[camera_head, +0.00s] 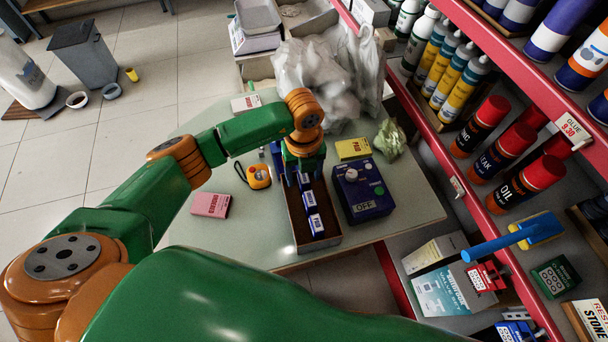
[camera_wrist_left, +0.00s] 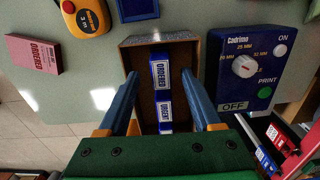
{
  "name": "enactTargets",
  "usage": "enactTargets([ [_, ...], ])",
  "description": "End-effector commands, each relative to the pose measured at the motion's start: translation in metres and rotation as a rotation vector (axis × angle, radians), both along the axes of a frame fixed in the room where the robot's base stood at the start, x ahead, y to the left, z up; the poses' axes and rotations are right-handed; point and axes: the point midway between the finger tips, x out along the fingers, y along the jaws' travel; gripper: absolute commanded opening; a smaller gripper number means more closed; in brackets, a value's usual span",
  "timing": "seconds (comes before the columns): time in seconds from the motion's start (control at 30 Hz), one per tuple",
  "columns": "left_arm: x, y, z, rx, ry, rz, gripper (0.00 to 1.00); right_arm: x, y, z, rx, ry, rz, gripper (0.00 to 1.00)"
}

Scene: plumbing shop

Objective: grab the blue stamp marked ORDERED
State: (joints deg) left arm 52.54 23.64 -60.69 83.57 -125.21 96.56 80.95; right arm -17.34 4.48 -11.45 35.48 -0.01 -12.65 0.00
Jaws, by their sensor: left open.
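The blue stamp marked ORDERED (camera_wrist_left: 160,75) stands in a brown open-topped box (camera_wrist_left: 130,54) in the left wrist view, white label facing the camera. A blue stamp marked URGENT (camera_wrist_left: 166,112) is directly below it in that view. My left gripper (camera_head: 304,176) points down over the far part of the box. In the left wrist view its blue fingers (camera_wrist_left: 160,76) are apart, one each side of the ORDERED stamp. My right gripper is not in view.
A blue device marked OFF (camera_head: 362,190) stands close right of the box. A yellow tape measure (camera_head: 258,176) and pink box (camera_head: 210,205) lie to the left. A yellow box (camera_head: 353,148) and plastic bags (camera_head: 325,75) are behind. Red-edged shelves (camera_head: 465,175) rise at right.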

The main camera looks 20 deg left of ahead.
Motion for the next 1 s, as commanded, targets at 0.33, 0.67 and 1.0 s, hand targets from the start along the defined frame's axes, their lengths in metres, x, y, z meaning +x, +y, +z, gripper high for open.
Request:
enactTargets([
  [0.33, 0.001, 0.000, -0.019, -0.001, -0.003, 0.000, 0.66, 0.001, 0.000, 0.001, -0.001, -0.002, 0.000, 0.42],
  [0.67, 0.001, 0.000, -0.018, -0.001, -0.002, 0.000, 0.00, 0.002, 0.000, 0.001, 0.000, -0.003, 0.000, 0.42],
  [1.0, 0.002, 0.000, -0.011, -0.001, -0.004, 0.000, 0.00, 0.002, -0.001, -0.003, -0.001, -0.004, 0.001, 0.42],
])
